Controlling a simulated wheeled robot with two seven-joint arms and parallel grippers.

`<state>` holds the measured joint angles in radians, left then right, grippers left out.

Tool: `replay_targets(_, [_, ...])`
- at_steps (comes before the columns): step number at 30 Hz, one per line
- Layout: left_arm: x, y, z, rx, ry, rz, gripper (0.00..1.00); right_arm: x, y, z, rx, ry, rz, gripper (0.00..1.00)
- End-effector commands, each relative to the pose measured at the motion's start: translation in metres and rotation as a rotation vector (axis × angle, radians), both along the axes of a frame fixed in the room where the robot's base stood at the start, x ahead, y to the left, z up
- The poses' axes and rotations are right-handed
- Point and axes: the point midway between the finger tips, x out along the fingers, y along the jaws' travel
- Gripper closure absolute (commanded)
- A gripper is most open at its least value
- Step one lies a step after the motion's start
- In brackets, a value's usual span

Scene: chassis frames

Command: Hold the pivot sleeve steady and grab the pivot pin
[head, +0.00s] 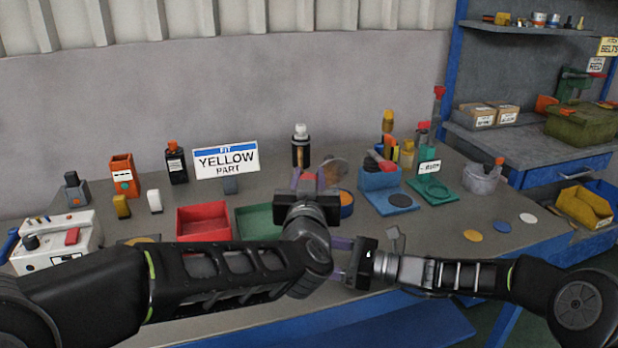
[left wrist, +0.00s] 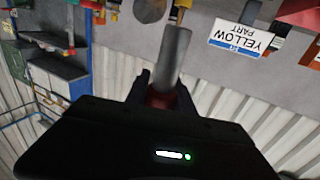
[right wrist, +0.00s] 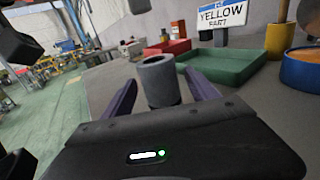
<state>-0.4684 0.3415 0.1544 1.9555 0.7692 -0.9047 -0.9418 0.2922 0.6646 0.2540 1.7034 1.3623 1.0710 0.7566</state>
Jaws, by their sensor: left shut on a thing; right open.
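My left gripper (head: 308,182) is shut on what looks like the pivot pin (left wrist: 172,55), a smooth grey cylinder with a dark red part between the fingers. The pin's grey end points away from the gripper in the left wrist view. My right gripper (head: 340,258) is open, its purple fingers pointing left in the head view. In the right wrist view, a short grey hollow cylinder, apparently the pivot sleeve (right wrist: 158,82), shows between the spread fingers, with gaps on both sides. Its lower end is hidden by my gripper. I cannot make the sleeve out in the head view.
A red tray (head: 204,223) and a green tray (head: 258,222) lie left of my left gripper. A yellow-part sign (head: 226,160) stands behind them. A blue holder (head: 378,180) and a green stand (head: 434,190) are at the right.

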Motion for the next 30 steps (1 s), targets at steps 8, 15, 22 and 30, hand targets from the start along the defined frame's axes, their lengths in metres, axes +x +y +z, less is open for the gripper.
replay_targets(8, [0.000,0.000,0.000,0.000,-0.001,0.000,1.00,0.000,-0.002,0.000,0.000,0.000,0.000,0.32])
replay_targets(15, [0.000,0.000,0.000,0.000,-0.001,0.000,1.00,-0.007,-0.027,0.000,0.000,0.000,-0.003,0.32])
replay_targets(22, [0.000,0.000,0.000,0.000,-0.001,0.000,1.00,-0.021,-0.072,0.000,-0.001,-0.001,-0.004,0.32])
replay_targets(30, [0.000,0.000,0.000,0.000,-0.001,0.000,1.00,-0.033,-0.110,0.000,0.000,0.000,-0.002,0.32])
